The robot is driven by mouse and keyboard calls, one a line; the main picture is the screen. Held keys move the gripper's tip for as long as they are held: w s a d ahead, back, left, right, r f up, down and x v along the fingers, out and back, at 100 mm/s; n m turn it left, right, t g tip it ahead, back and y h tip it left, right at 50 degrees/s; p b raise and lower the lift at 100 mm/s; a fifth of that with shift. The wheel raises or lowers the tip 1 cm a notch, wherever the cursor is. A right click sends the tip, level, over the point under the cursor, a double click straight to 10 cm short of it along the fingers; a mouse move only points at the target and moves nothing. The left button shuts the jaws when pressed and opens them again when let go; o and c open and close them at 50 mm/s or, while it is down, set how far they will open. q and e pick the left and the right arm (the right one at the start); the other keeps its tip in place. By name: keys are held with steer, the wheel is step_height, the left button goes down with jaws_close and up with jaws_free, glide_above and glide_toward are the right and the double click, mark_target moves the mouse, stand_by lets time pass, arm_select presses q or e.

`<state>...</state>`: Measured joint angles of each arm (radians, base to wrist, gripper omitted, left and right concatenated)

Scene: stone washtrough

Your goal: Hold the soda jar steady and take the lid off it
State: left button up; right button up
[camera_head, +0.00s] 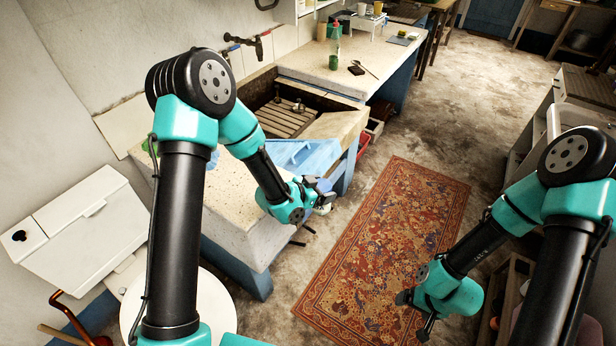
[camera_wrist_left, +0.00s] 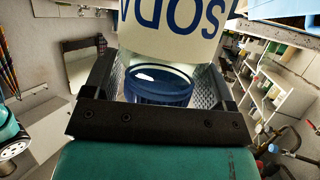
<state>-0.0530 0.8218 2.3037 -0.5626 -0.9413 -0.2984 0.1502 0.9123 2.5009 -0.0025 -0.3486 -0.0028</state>
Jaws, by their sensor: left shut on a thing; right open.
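The soda jar (camera_wrist_left: 172,32) shows in the left wrist view as a white body with upside-down blue letters reading SODA, cut off by the top edge. A dark blue ring-shaped part (camera_wrist_left: 158,92) sits below it, between my left fingers; I cannot tell whether this is the lid. My left gripper (camera_head: 324,196) is shut on the jar, beyond the front corner of the stone trough and above the floor. In the head view the jar is small and mostly hidden by the gripper. My right gripper (camera_head: 427,327) is open and empty, low over the rug's near right end.
The stone trough (camera_head: 252,212) with a wooden rack (camera_head: 286,119) lies beside my left arm. A patterned rug (camera_head: 392,230) covers the floor between my arms. A green bottle (camera_head: 335,47) stands on the far counter. Shelving (camera_head: 540,125) runs along the right.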

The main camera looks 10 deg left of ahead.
arm_select(q)
steer(key=d+f+m+g+h, duration=0.2)
steer(key=d+f, duration=0.3)
steer(key=shift+d+f+m, duration=0.2)
steer(key=shift+d+m, duration=0.1)
steer(key=shift+d, duration=0.05)
steer(key=c, duration=0.3)
